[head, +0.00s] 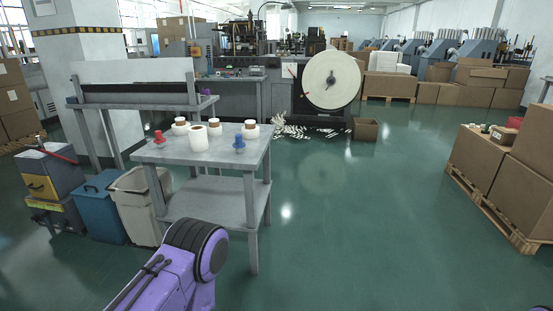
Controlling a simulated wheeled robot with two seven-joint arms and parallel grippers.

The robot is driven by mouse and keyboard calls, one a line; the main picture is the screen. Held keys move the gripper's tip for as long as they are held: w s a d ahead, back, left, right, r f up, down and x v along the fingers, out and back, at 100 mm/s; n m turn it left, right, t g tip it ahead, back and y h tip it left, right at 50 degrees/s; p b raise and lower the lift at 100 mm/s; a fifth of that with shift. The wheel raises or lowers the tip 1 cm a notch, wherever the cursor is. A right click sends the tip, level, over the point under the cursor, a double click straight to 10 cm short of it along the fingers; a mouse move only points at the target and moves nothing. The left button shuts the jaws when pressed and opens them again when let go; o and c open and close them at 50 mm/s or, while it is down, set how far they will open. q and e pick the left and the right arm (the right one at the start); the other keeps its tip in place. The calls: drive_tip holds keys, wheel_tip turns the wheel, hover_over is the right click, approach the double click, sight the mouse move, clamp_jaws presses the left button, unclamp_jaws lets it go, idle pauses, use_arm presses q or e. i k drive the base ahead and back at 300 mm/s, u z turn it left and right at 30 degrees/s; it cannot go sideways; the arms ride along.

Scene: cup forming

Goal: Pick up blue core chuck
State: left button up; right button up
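The blue core chuck (239,144) stands on the grey metal table (178,157), near its right front side. A similar red chuck (159,138) stands at the table's left. Several white rolls with brown cores stand between and behind them, one white roll (199,145) nearest the front. A purple and black part of my arm shows at the bottom, in front of the table. Neither of my grippers is in the head view.
A blue bin (98,207) and a beige bin (137,205) stand left of the table. A pallet of boxes (485,165) is at right. A large white reel (331,80) stands behind, with paper scraps (292,131) on the floor. The green floor right of the table is clear.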

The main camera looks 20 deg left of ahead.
sight(238, 145)
drive_tip(key=u, duration=0.6)
drive_tip(key=i, duration=0.35)
drive_tip(key=u, duration=0.7)
drive_tip(key=i, duration=0.75)
drive_tip(key=z, duration=0.05)
